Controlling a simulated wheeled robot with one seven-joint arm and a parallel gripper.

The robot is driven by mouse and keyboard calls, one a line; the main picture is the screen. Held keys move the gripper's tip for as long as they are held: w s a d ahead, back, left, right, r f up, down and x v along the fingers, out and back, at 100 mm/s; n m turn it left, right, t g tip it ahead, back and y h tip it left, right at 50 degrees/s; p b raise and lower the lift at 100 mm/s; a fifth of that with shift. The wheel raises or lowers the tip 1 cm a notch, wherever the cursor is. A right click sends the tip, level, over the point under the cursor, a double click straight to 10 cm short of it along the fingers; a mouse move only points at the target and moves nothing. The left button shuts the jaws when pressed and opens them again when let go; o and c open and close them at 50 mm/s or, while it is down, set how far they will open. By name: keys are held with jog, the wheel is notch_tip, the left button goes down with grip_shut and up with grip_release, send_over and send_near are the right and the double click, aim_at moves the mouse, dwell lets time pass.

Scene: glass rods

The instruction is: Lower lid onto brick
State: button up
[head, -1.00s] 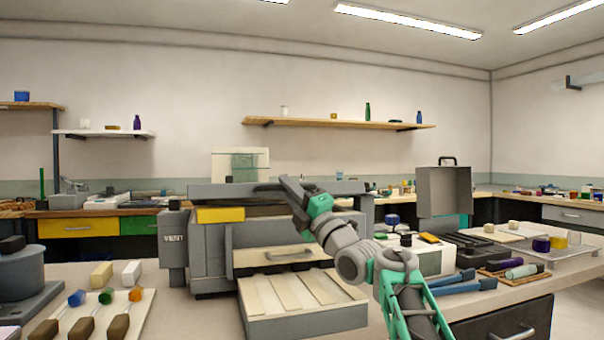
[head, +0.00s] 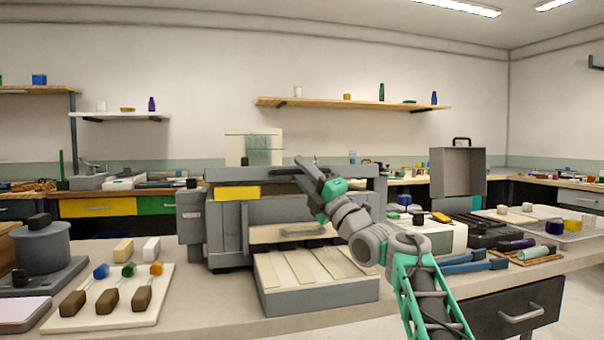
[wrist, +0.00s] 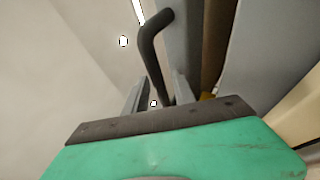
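The grey kiln (head: 228,230) stands on the bench in the middle of the head view. Its flat grey lid (head: 240,174) is above the body with a dark gap under it. A yellow brick (head: 237,193) sits at the front left of that gap; whether the lid touches it I cannot tell. My gripper (head: 303,166) is at the lid's front edge. In the wrist view the dark lid handle (wrist: 153,52) runs down between my two grey fingers (wrist: 158,96), which look closed about it. The exact contact is hidden by the gripper body.
A grey tray (head: 322,301) with pale slats projects in front of the kiln. A board with three colour-tipped rods (head: 146,310) lies at left. A white box (head: 437,236) and blue-handled tools (head: 470,262) are right of my arm.

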jog(key=shift+f, duration=0.2)
jog(key=b+v, duration=0.1)
jog(key=v, duration=0.6)
jog(key=shift+s+d, duration=0.25)
jog(key=shift+s, duration=0.05)
jog(key=s+d+f+m+g+h+p, duration=0.3)
jog(key=s+m+g+h+p, duration=0.2)
jog(key=s+m+p, duration=0.4)
jog(key=s+d+f+m+g+h+p, duration=0.4)
jog(key=s+m+p, duration=0.6)
jog(key=s+p, duration=0.4)
jog(key=s+d+f+m+g+h+p, duration=0.3)
jog(key=s+m+g+h+p, duration=0.3)
jog(key=s+m+p, duration=0.4)
jog(key=s+h+p, duration=0.1)
jog(key=p, duration=0.4)
jog(key=shift+s+d+f, duration=0.15)
jog(key=shift+s+d, duration=0.05)
jog(key=shift+s, duration=0.15)
